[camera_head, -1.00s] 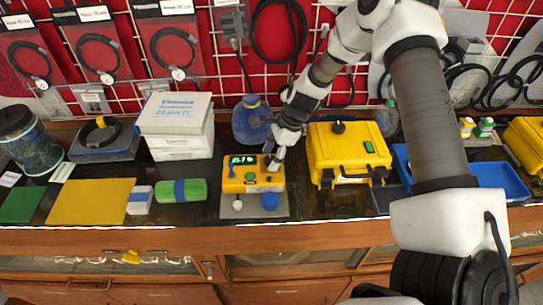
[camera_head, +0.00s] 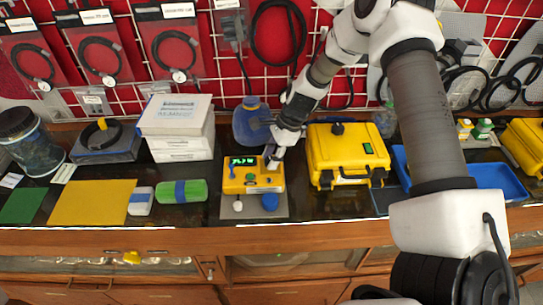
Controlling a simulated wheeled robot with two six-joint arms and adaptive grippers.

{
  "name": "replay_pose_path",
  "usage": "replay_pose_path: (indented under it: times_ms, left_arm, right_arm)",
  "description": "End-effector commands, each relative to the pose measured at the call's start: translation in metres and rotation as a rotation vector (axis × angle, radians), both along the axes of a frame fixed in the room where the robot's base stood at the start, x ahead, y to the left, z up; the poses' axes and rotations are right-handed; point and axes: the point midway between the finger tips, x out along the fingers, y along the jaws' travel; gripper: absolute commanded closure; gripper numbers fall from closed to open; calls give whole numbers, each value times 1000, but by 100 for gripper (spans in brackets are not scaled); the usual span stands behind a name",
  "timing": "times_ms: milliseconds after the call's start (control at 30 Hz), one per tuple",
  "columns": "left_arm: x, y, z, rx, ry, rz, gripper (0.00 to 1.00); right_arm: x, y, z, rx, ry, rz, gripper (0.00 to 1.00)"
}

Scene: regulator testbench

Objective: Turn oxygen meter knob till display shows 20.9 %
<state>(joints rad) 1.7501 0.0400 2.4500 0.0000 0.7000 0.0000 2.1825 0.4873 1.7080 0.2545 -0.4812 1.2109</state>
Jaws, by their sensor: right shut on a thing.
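The yellow oxygen meter (camera_head: 250,186) stands on a grey plate on the dark bench, near the middle of the head view. Its display (camera_head: 243,161) is lit green, but the digits are too small and blurred to read surely. My right gripper (camera_head: 273,162) reaches down from the upper right to the top right of the meter. It is shut on the knob there, which its fingers mostly hide. My left gripper is not in view.
A blue bottle (camera_head: 251,124) stands close behind the meter. A yellow case (camera_head: 345,155) is to its right and a green roll (camera_head: 182,191) to its left. White boxes (camera_head: 178,126) are stacked behind the roll. The bench front edge is close before the meter.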

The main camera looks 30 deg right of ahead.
Motion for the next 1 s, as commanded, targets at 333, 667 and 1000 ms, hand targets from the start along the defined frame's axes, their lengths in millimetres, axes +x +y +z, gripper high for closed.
replay_pose_path:
  times_ms: [333, 667, 1000]
  left_arm:
    - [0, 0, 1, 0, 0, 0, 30]
    - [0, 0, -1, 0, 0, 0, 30]
    - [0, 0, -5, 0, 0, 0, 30]
  right_arm:
    - [-2, 1, -4, 2, 10, 259, 98]
    - [0, 1, -4, 2, 11, 574, 98]
    - [1, 2, -4, 2, 11, 896, 98]
